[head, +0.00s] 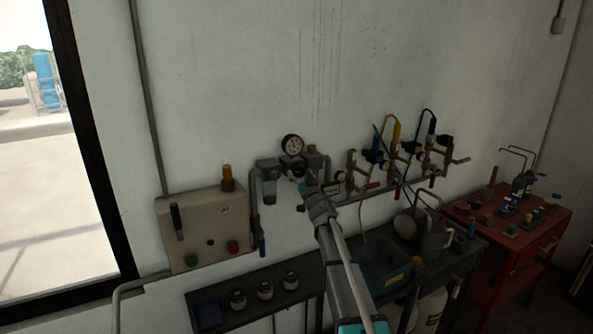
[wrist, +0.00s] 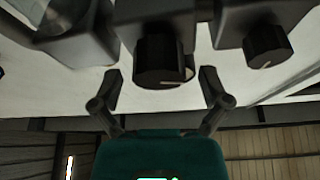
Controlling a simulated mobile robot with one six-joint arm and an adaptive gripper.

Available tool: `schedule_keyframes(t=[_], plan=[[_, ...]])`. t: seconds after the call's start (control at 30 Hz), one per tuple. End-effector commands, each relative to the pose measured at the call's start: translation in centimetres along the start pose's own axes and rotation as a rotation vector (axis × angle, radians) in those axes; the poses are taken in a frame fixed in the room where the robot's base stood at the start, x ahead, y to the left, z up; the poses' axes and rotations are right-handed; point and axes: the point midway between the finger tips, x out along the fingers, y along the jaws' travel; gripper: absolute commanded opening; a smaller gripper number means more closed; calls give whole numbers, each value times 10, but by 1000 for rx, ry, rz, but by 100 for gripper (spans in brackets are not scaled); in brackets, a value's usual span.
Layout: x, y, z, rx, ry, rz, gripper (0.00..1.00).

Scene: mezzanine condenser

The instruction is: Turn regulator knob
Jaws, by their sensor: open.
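In the wrist view a black ribbed knob (wrist: 160,62) with a white pointer line hangs under a dark block. My gripper (wrist: 160,76) is open, with one finger on each side of this knob. Gaps show between both fingers and the knob, so they look apart from it. A second black knob (wrist: 267,45) is to the right, outside the fingers. In the head view my gripper (head: 302,183) is at the wall-mounted regulator assembly (head: 268,168), just below the round pressure gauge (head: 292,144). My arm and gripper hide the knob there.
A beige control box (head: 207,230) with buttons is on the wall to the left. Pipes with valves and a red handle (head: 372,186) are close on the right. A dark bench (head: 250,312) is below, and a red tool cart (head: 525,240) stands at the far right.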

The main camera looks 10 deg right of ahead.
Motion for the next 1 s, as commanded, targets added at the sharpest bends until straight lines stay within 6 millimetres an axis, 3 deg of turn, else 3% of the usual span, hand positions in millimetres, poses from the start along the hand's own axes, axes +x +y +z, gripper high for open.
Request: schedule_keyframes(t=[0.43,0.87,1.0], plan=[[5,0,0,0,0,0,94],[6,0,0,0,0,-1,15],[6,0,0,-16,1,-8,15]])
